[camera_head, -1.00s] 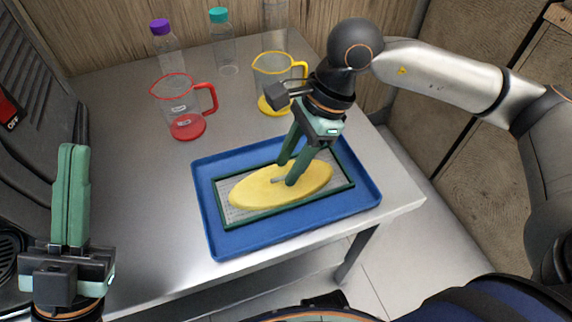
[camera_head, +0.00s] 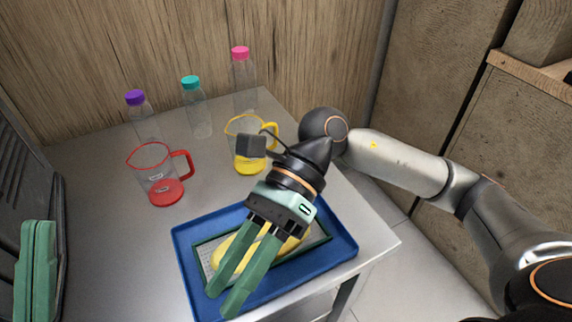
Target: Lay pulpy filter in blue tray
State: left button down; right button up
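The pulpy filter (camera_head: 206,260), a mesh in a dark green rectangular frame, lies flat inside the blue tray (camera_head: 345,252). Yellow pulp (camera_head: 226,254) covers its middle. My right gripper (camera_head: 225,300) is open, with a gap between its green fingers. It is raised above the tray, its fingers slanting toward the front left, and hides part of the filter and pulp. My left gripper (camera_head: 38,226) is at the left edge, apart from the tray, its fingers shut together with nothing seen between them.
A red jug (camera_head: 160,174) and a yellow jug (camera_head: 246,148) stand behind the tray. Bottles with purple (camera_head: 135,98), teal (camera_head: 191,83) and pink (camera_head: 240,53) caps stand further back. The grey table (camera_head: 110,245) is clear left of the tray.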

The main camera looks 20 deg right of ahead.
notch_tip(320, 180, up, 12)
jog(key=s+f+m+y, duration=0.1)
jog(key=s+m+y, duration=0.2)
jog(key=m+y, duration=0.85)
jog(key=w+d+f+m+t+h, duration=0.1)
jog(key=w+d+m+t+h, duration=0.3)
jog(key=m+t, duration=1)
jog(key=w+d+f+m+t+h, duration=0.1)
jog(key=w+d+m+t+h, duration=0.3)
jog(key=m+t, duration=1)
jog(key=shift+w+d+m+t, duration=0.25)
jog(key=shift+d+m+t, duration=0.15)
jog(key=shift+d+m, duration=0.4)
